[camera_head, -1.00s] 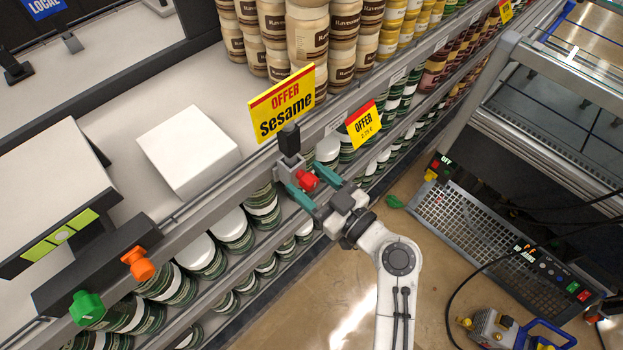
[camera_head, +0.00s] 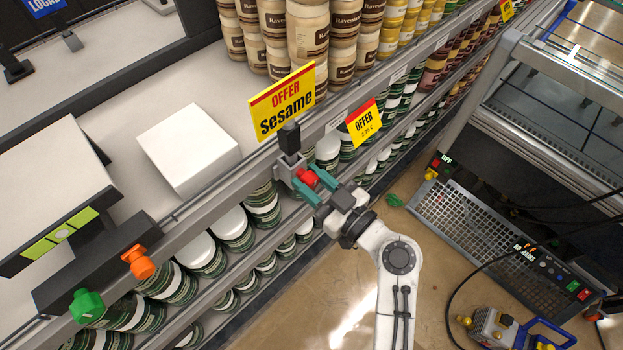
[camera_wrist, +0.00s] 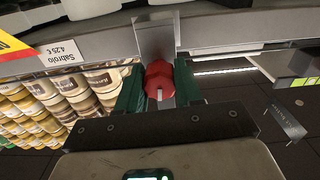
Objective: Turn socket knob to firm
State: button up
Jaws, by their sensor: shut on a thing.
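The red socket knob (camera_head: 308,179) sits on the front of a grey socket box (camera_head: 288,171) on the shelf rail. A black block (camera_head: 290,139) rises above the box. My gripper (camera_head: 311,181) reaches it from the lower right, its teal fingers shut on the knob from both sides. In the wrist view the red knob (camera_wrist: 159,78) shows faceted between the fingers, with a pale mark at its lower middle. The grey plate (camera_wrist: 156,40) is behind it. No label telling the knob's setting can be read.
An orange knob (camera_head: 139,262) and a green knob (camera_head: 87,306) stick out along the rail at the left. Yellow offer signs (camera_head: 283,101) stand close above my gripper. Jars (camera_head: 262,205) fill the shelves below. The floor (camera_head: 300,312) at lower centre is clear.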

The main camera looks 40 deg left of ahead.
jog(key=m+b, duration=0.1)
jog(key=m, duration=0.3)
jog(key=shift+m, duration=0.4)
jog(key=m, duration=0.4)
jog(key=shift+m, duration=0.3)
jog(key=m+p, duration=0.1)
jog(key=m, duration=0.3)
jog(key=shift+w, duration=0.1)
jog(key=shift+m+p, duration=0.85)
jog(key=shift+m, duration=1.55)
jog(key=o, duration=1)
jog(key=shift+o, duration=0.2)
jog(key=shift+d, duration=0.1)
